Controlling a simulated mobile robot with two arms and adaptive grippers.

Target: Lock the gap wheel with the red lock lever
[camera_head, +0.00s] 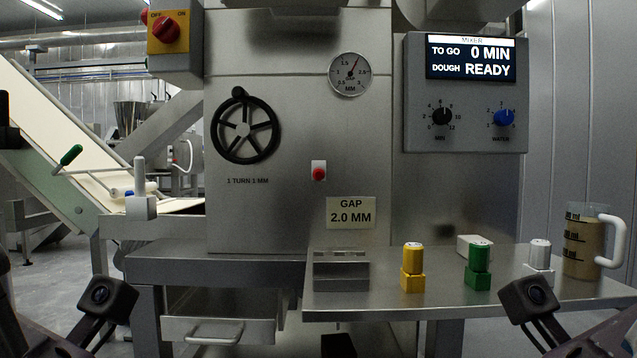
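The gap wheel (245,128) is a black spoked handwheel on the steel machine front, left of centre, with a crank knob at its top. The label under it reads "1 TURN 1 MM". The red lock lever (319,174) is a small red knob on a pale plate, right of and below the wheel. It seems to point at me or hang down; its exact position is too small to tell. The round gauge (350,74) has its needle up and slightly right, around 2. The gap sign (351,212) reads 2.0 MM. Neither gripper's fingertips show; only dark arm parts of mine show in the lower corners.
A steel shelf (400,306) at the lower right bears yellow (412,267), green (478,267) and white (540,262) capped pieces and a jug (583,243). A conveyor with a green-tipped lever (70,156) stands left. The mixer panel (466,95) reads READY. Space before the wheel is clear.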

